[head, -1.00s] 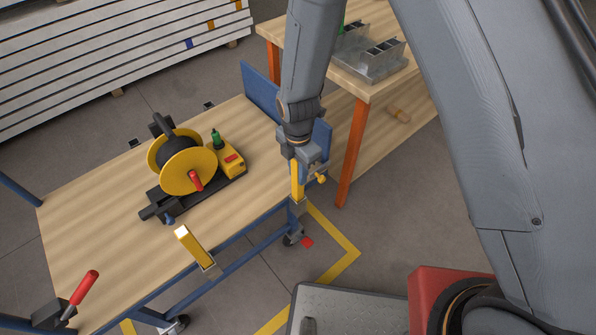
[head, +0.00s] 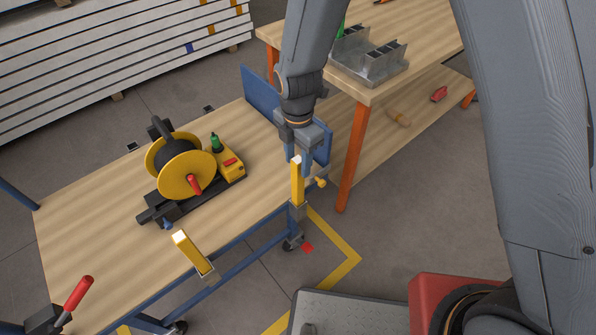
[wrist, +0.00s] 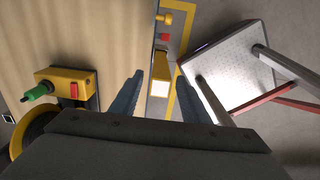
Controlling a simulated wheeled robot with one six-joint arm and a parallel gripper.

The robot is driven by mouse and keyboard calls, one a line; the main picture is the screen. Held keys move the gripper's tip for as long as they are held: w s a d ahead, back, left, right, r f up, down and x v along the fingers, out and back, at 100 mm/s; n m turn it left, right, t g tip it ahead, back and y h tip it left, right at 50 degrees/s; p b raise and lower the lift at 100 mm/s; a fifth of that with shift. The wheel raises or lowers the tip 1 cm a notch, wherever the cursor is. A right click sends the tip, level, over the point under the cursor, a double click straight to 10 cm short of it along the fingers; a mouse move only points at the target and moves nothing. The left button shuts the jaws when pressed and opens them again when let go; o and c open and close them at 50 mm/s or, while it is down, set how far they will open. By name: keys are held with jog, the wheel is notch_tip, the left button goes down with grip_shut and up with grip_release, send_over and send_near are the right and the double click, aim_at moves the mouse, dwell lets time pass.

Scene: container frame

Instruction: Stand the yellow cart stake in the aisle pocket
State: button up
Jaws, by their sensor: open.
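A yellow stake (head: 297,184) with a pale top stands upright at the cart's right near corner, its foot in a grey pocket (head: 298,209). In the wrist view this stake (wrist: 161,70) shows end-on between my fingers, with a gap on both sides. My gripper (head: 301,158) is open, pointing down at the stake's top, and holds nothing. A second yellow stake (head: 190,252) stands at the middle of the cart's near edge. How deep the first stake sits in the pocket is hard to tell.
The cart's wooden deck (head: 100,230) carries a yellow cable reel (head: 185,170) on a black base with a yellow box (head: 229,165). A blue end panel (head: 262,98) and an orange-legged workbench (head: 352,150) stand close behind my gripper.

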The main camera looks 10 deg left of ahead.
jog(key=shift+r+b, duration=0.35)
jog(key=shift+r, duration=2.25)
jog(key=shift+d, duration=0.1)
jog(key=s+d+r+m, duration=0.3)
jog(key=d+m, duration=0.6)
jog(key=s+d+r+m, duration=0.3)
jog(key=d+m, duration=0.6)
jog(key=s+d+r+m, duration=0.3)
jog(key=d+r+m, duration=0.1)
jog(key=d+m, duration=0.5)
jog(key=shift+s+d+m, duration=0.2)
jog(key=shift+d+m, duration=0.2)
jog(key=shift+d, duration=0.15)
